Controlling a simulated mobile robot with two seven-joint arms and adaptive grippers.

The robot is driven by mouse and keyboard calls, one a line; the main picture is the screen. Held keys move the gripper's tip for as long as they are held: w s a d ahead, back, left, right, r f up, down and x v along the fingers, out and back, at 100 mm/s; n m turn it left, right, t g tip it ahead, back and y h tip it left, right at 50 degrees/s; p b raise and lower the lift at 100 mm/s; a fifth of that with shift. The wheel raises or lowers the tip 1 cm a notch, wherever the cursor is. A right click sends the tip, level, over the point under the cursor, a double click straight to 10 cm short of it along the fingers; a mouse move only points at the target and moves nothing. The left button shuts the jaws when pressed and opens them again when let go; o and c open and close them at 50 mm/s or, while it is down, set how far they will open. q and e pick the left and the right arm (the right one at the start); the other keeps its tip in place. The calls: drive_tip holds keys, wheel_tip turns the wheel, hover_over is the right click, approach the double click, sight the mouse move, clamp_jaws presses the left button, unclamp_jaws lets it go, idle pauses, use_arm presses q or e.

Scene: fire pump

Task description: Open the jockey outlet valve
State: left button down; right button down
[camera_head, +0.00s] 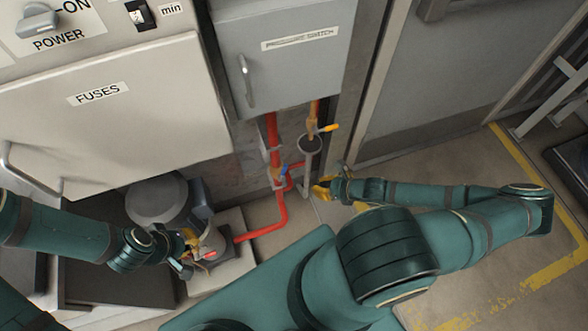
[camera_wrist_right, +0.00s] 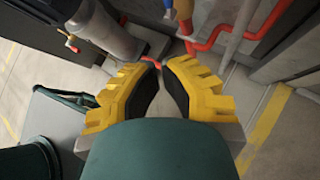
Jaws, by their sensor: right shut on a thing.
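Two small valves sit on the pipes below the pressure switch box in the head view. One has a yellow lever (camera_head: 328,128) and the other a blue handle (camera_head: 281,173); I cannot tell which is the jockey outlet. My right gripper (camera_head: 322,190) is low beside the pipes, right of the blue handle. Its yellow fingers (camera_wrist_right: 160,67) are close together in the right wrist view. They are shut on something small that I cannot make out. My left gripper (camera_head: 187,246) is by the grey pump (camera_head: 157,200), partly hidden, and its opening is unclear.
A red pipe (camera_head: 281,213) runs down and bends left towards the pump. The fuses cabinet (camera_head: 120,110) and the pressure switch box (camera_head: 282,55) hang above. A grey door (camera_head: 430,80) stands at right. Floor with a yellow line (camera_head: 530,285) is clear at lower right.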

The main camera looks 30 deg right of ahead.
drive_tip(key=b, duration=0.4)
approach(283, 172)
drive_tip(key=shift+s+f+x, duration=0.55)
drive_tip(key=shift+f+x, duration=0.1)
drive_tip(key=shift+x, duration=2.9)
